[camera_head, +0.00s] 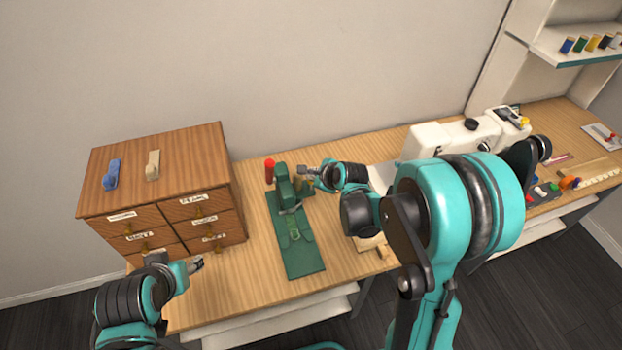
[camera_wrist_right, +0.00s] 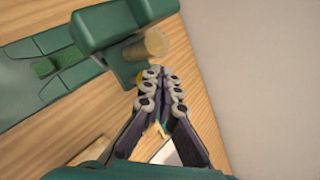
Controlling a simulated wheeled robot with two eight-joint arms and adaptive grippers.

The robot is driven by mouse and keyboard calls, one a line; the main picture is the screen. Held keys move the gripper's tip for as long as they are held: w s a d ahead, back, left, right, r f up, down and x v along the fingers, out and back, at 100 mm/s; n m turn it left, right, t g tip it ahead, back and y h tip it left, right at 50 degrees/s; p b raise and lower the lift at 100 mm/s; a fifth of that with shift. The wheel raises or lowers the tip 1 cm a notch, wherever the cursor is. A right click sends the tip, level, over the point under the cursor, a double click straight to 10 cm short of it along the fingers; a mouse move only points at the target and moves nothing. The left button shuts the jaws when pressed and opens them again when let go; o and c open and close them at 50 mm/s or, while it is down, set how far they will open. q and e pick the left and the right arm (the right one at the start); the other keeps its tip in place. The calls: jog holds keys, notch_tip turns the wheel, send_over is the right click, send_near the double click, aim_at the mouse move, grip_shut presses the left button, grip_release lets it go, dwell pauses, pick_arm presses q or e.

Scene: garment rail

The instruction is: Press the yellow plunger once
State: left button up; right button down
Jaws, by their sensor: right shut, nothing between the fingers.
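A green press (camera_head: 293,232) stands on the wooden table, with a red knob (camera_head: 270,171) on its lever at the back. A yellowish-tan cylinder (camera_wrist_right: 147,46), which looks like the yellow plunger, sticks out from the side of the green body in the right wrist view. My right gripper (camera_wrist_right: 162,76) is shut and empty, its tips close beside the cylinder's end. I cannot tell whether they touch it. In the head view my right gripper (camera_head: 305,170) is at the right of the press head. My left gripper (camera_head: 196,265) is in front of the drawers, apart from the press; its jaw state is unclear.
A wooden drawer cabinet (camera_head: 160,190) stands left of the press, with a blue clip (camera_head: 111,176) and a cream clip (camera_head: 153,165) on top. A white sewing machine (camera_head: 455,137) is to the right. My right arm hides part of the table.

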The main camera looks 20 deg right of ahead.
jog(key=shift+f+b, duration=0.45)
jog(key=shift+f, duration=0.1)
jog(key=shift+r, duration=0.1)
dwell(0.5)
jog(key=shift+r+p, duration=0.95)
jog(key=shift+r, duration=0.25)
notch_tip(320, 180, up, 5)
jog(key=p, duration=0.4)
dwell(0.4)
